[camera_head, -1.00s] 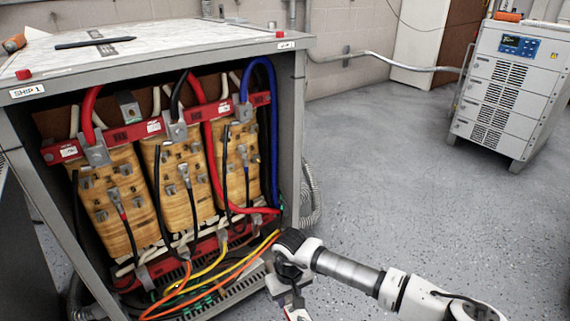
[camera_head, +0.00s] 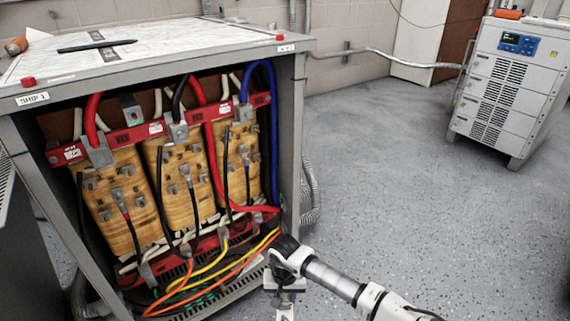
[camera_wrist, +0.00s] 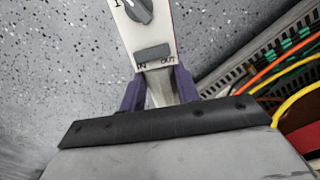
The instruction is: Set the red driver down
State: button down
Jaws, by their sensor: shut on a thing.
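My gripper (camera_wrist: 160,88) is shut on a tool with a white face, a dark knob, a grey button and "IN" and "OUT" marks. A thin red edge shows along its side, and I take it to be the red driver (camera_wrist: 152,25). The purple fingers stand on either side of its narrow grey lower end. Its far end is cut off by the picture's top edge. In the head view my gripper (camera_head: 284,298) is low at the bottom, in front of the transformer cabinet's right corner, and the driver is barely visible there.
The open transformer cabinet (camera_head: 291,150) holds wooden-looking coils and red, blue, yellow and orange cables. A white power unit (camera_head: 505,90) stands at right. The speckled floor (camera_head: 400,170) between is clear.

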notch_tip(320, 180, up, 29)
jog(key=p, duration=2.8)
jog(key=shift+r, duration=0.15)
jog(key=shift+r, duration=0.1)
